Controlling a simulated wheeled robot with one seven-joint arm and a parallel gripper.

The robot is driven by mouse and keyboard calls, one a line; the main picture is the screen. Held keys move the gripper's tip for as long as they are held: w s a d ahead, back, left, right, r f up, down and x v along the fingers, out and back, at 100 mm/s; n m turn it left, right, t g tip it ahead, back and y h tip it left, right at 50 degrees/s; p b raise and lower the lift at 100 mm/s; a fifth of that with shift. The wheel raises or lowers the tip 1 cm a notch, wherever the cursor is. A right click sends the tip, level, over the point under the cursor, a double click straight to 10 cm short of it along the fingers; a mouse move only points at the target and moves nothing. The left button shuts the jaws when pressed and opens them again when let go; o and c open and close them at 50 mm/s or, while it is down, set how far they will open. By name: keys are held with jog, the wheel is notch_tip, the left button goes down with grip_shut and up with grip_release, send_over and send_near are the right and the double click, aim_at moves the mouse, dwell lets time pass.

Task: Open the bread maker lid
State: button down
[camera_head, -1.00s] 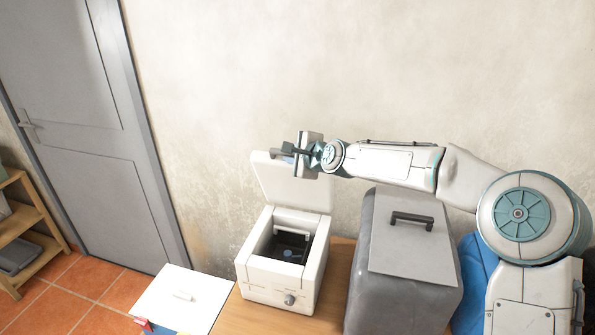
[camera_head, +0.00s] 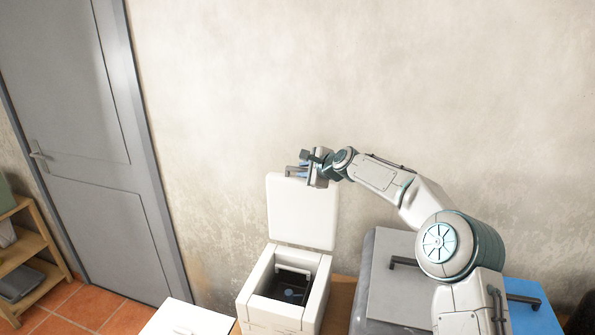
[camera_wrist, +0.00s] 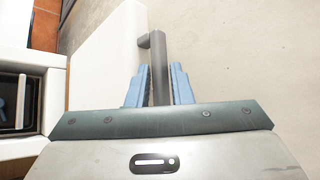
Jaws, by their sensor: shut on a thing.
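The white bread maker (camera_head: 268,312) stands on the wooden table with its lid (camera_head: 302,212) raised upright at the back. Its dark inner pan (camera_head: 290,287) shows from above. A grey bar handle (camera_wrist: 158,62) sits on the lid, which fills the upper left of the wrist view (camera_wrist: 108,62). My gripper (camera_head: 298,170) is at the lid's top edge. In the wrist view its blue fingers (camera_wrist: 160,85) are shut around the handle, one on each side.
A grey box (camera_head: 385,255) with a handled panel on top stands right of the bread maker, partly behind my arm. A blue-lidded box (camera_head: 530,310) is at the far right. A white lid or box (camera_head: 185,320) is at lower left. The wall (camera_head: 420,80) is close behind.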

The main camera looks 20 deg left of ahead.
jog(key=shift+w+r, duration=0.1)
jog(key=shift+r, duration=0.05)
jog(key=c, duration=1.6)
grip_release()
jog(key=b+v, duration=0.6)
jog(key=v, duration=0.8)
jog(key=shift+a, duration=0.1)
jog(key=s+d+f+n+g+h, duration=0.1)
jog(key=s+d+f+n+h, duration=0.2)
jog(key=s+d, duration=0.8)
jog(key=s+d+f+n+g+h, duration=0.1)
jog(key=s+d+f+n+h, duration=0.3)
jog(key=s+d, duration=0.8)
jog(key=s+d+f+n+g+h, duration=0.1)
jog(key=s+d+f+n+h, duration=0.2)
jog(key=s+d, duration=0.8)
jog(key=s+f+n, duration=0.2)
jog(key=s+f, duration=0.2)
jog(key=s, duration=0.1)
jog(key=shift+s+d+f+n+h, duration=0.25)
jog(key=shift+d+f+n+h, duration=0.05)
jog(key=shift+f, duration=0.05)
